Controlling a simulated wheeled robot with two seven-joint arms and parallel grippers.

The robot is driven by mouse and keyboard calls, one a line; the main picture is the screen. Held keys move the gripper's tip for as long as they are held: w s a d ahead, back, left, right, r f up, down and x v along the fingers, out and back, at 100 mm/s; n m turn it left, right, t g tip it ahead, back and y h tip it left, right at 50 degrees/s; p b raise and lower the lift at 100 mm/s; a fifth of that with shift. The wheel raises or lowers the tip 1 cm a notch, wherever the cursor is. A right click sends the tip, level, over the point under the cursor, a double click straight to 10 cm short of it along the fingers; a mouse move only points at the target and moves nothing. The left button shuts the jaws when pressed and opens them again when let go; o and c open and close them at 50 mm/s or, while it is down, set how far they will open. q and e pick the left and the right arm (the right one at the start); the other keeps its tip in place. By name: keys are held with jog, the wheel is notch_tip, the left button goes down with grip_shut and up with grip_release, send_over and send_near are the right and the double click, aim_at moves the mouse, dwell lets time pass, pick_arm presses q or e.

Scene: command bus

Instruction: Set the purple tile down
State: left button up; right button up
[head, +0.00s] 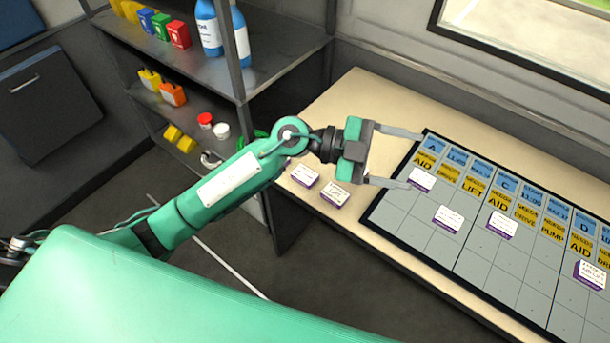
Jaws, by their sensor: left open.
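My left gripper (402,158) is open and empty, its two fingers spread over the left edge of the board. Several small purple tiles with white labelled tops are in view. Two lie on the bare table left of the board: one tile (304,176) and a second tile (335,194). Others lie on the gridded board (402,216): a tile (421,180) close beside the gripper's nearer fingertip, one (447,219) lower down, one (501,225) in the middle and one (590,274) at the right. I cannot tell which is the task's tile. My right gripper is not in view.
The board has blue and yellow header cards along its top and lies on a beige table (345,100). A metal shelf (280,62) with bottles and coloured boxes stands at the left behind my arm. A window is at top right.

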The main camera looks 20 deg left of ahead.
pick_arm(q)
notch_tip(320, 180, down, 6)
jog(key=w+a+g+y, duration=0.1)
jog(key=a+g+y, duration=0.1)
jog(key=y, duration=0.3)
jog(key=n+t+y+p, duration=0.1)
jog(key=n+y, duration=0.3)
jog(key=y, duration=0.9)
send_over(305, 174)
jog(key=f, duration=1.2)
jog(key=shift+s+a+f, duration=0.1)
jog(key=shift+a+f, duration=0.15)
jog(key=shift+a, duration=0.05)
jog(key=f, duration=0.1)
jog(key=f+p, duration=0.1)
jog(key=f, duration=0.1)
jog(key=f+p, duration=0.1)
jog(key=shift+d+f, duration=0.25)
jog(key=shift+f, duration=0.5)
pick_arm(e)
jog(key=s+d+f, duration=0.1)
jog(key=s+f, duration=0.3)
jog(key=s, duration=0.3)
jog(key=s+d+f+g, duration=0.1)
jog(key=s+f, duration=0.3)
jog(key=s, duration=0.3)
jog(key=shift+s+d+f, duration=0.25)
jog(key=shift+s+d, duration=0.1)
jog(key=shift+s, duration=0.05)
